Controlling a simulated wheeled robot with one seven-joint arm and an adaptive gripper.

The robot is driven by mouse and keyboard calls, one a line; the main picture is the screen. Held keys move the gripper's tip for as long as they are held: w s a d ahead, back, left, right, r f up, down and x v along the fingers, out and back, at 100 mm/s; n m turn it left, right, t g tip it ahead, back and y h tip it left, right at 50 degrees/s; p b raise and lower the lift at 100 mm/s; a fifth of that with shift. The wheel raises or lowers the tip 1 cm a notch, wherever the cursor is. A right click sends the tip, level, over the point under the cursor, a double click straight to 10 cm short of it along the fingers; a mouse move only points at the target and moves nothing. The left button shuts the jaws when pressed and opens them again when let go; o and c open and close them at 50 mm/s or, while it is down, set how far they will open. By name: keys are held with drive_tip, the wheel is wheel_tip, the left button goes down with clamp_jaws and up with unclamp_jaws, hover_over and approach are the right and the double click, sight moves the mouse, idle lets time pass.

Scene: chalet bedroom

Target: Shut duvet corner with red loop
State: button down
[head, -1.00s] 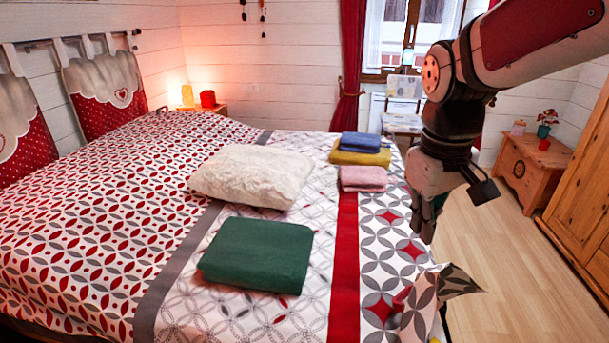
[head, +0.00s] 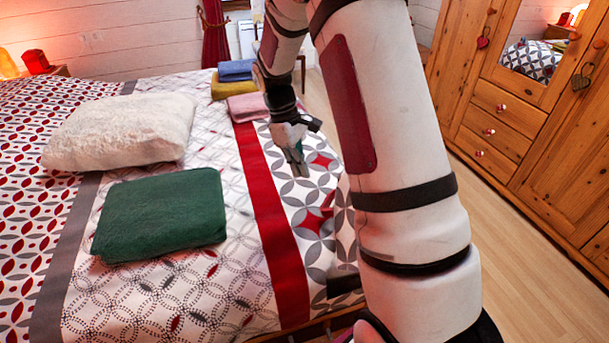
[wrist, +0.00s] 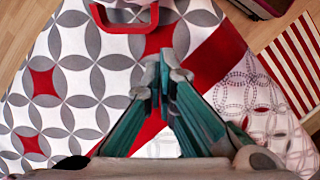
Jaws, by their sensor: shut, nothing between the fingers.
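My gripper (head: 297,165) hangs above the foot end of the patterned duvet (head: 190,285) in the head view, empty, with its fingers together. In the wrist view my gripper's fingertips (wrist: 163,72) point at the grey-and-white circle pattern. The red loop (wrist: 125,28) shows at the top of the wrist view, just beyond and left of the fingertips, apart from them. In the head view the turned-up duvet corner (head: 346,225) is mostly hidden behind my arm; a small red bit beside it may be the loop.
A green folded blanket (head: 160,215), a cream pillow (head: 120,130) and folded pink (head: 248,106), yellow and blue cloths lie on the bed. A wooden wardrobe (head: 530,130) stands right, with clear floor (head: 530,270) before it. A red-striped piece (wrist: 295,60) shows in the wrist view.

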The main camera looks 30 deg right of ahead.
drive_tip(key=s+d+f+b, duration=0.1)
drive_tip(key=s+d+f, duration=0.1)
drive_tip(key=s+f, duration=0.3)
drive_tip(key=shift+d+f+b, duration=0.35)
drive_tip(key=shift+f+b, duration=0.05)
drive_tip(key=shift+f, duration=0.05)
drive_tip(key=shift+r, duration=0.1)
